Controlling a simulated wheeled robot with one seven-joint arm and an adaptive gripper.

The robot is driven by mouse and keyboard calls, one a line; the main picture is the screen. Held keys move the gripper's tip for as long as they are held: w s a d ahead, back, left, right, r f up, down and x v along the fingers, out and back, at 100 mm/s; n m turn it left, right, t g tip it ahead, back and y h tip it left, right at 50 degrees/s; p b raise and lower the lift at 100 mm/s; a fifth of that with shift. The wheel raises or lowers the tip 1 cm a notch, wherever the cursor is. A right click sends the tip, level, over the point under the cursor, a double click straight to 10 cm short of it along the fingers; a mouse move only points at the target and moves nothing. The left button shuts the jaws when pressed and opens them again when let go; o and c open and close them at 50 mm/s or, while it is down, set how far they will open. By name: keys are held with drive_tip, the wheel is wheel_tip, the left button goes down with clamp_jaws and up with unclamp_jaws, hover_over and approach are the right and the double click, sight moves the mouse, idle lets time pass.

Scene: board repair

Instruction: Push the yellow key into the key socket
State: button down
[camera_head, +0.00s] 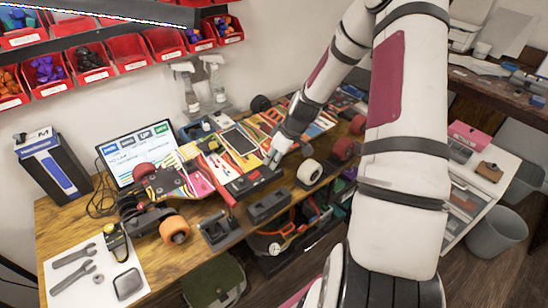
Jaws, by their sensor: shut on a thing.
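My gripper (273,161) is at the end of my arm, over the middle of the workbench. It points down at the colourful skateboard (196,183), close to a black box (246,184) on it. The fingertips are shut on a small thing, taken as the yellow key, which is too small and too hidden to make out. I cannot make out the key socket. I cannot tell whether the key touches the board or how it is turned.
A laptop (140,150) and a dark box (55,168) stand at the back left. Spray bottles (214,78) stand behind the board. Black holders (268,207) line the front edge. Wrenches (73,268) lie on a white sheet at the front left. Red bins (90,62) hang above.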

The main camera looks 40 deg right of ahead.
drive_tip(key=shift+f, duration=0.35)
idle(0.4)
drive_tip(key=c, duration=1.1)
unclamp_jaws()
drive_tip(key=shift+r, duration=0.2)
drive_tip(key=shift+r+p, duration=0.5)
drive_tip(key=shift+r, duration=0.2)
drive_tip(key=shift+r+p, duration=0.4)
drive_tip(key=shift+r, duration=0.3)
drive_tip(key=shift+r+p, duration=1.35)
drive_tip(key=shift+r, duration=1.6)
